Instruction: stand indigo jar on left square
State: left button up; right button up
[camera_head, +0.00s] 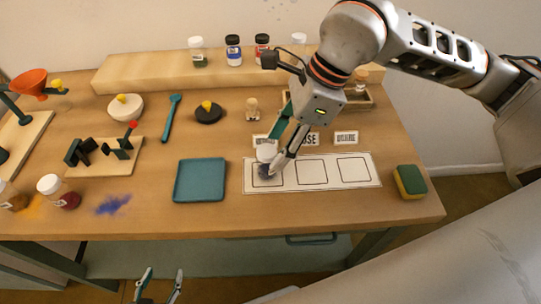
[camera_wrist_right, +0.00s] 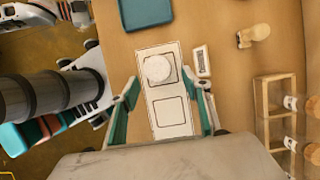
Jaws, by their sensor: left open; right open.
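The indigo jar (camera_head: 267,170), with dark blue contents and a white lid, stands on the left square of the white three-square card (camera_head: 335,184). It looks upright. In the right wrist view its round lid (camera_wrist_right: 158,69) shows from above on the square nearest the teal tray. My right gripper (camera_head: 283,150) is just above and beside the jar; its fingers partly hide it in the head view. In the right wrist view the gripper (camera_wrist_right: 165,100) is open, fingers apart, with the lid beyond the tips. My left gripper (camera_head: 159,287) is open and empty at the bottom edge, before the table.
A teal tray (camera_head: 200,180) lies left of the card. A sponge (camera_head: 410,181) is at the right edge. Label cards (camera_head: 346,138) stand behind the squares. Jars (camera_head: 233,50) stand on the back shelf. A red jar (camera_head: 59,192) and blue powder (camera_head: 113,205) are at the left.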

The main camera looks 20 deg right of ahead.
jog(key=v, duration=0.5)
jog(key=shift+r, duration=0.2)
jog(key=shift+s, duration=0.1)
